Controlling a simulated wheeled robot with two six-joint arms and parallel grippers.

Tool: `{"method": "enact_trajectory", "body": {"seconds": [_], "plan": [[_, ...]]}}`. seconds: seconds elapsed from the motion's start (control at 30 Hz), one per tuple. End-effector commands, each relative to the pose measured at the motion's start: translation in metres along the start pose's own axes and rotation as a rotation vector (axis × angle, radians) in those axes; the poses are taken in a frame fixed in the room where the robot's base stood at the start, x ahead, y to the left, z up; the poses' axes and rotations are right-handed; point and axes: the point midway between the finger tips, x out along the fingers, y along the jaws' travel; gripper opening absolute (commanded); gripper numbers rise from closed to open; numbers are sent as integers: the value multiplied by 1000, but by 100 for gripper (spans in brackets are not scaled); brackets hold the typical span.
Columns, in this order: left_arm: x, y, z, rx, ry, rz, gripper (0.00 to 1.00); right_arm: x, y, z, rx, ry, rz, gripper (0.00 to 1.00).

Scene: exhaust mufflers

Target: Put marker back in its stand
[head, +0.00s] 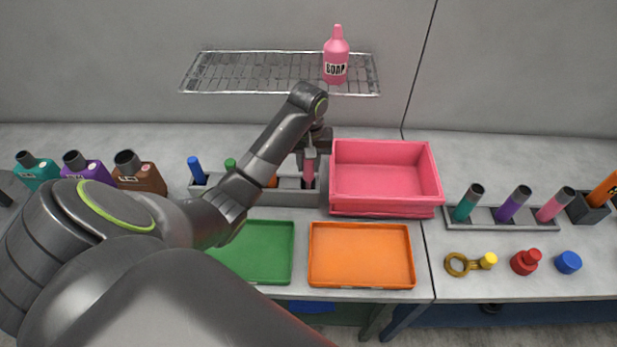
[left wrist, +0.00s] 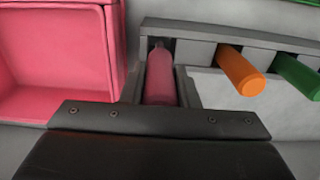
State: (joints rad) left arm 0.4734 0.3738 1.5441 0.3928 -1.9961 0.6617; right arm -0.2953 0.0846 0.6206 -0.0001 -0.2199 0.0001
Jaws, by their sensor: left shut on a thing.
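The pink marker (head: 309,170) is held upright by my left gripper (head: 309,158), at the right end of the grey marker stand (head: 250,198). In the left wrist view the pink marker (left wrist: 160,78) lies between the two fingers of my left gripper (left wrist: 160,92), its far end at a stand slot. I cannot tell how deep its lower end sits in the slot. An orange marker (left wrist: 240,70) and a green marker (left wrist: 298,76) stand in neighbouring slots. A blue marker (head: 196,169) stands at the left end. My right gripper is out of view.
A pink bin (head: 387,208) stands close right of the stand. A green tray (head: 262,252) and an orange tray (head: 360,284) lie in front. A second stand (head: 510,225) with several markers is at right. Bottles stand at left; a wire shelf (head: 230,72) hangs behind.

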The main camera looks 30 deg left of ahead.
Motion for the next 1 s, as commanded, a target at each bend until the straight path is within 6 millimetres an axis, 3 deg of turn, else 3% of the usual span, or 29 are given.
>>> {"method": "enact_trajectory", "body": {"seconds": [0.07, 0.23, 0.67, 0.7, 0.8, 1.0], "plan": [[20, 0, 2, 0, -5, -2, 8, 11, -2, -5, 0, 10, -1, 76], [36, 0, 1, -1, -4, -2, 8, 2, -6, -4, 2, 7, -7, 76], [44, 0, 1, 0, -3, -2, 8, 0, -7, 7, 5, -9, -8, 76], [44, 0, 1, 0, -3, -1, 33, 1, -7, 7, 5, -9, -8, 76], [44, 0, 1, 0, -2, -1, 46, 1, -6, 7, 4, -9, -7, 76], [44, 0, 1, 0, -2, -1, 49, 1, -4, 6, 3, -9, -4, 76]]}}
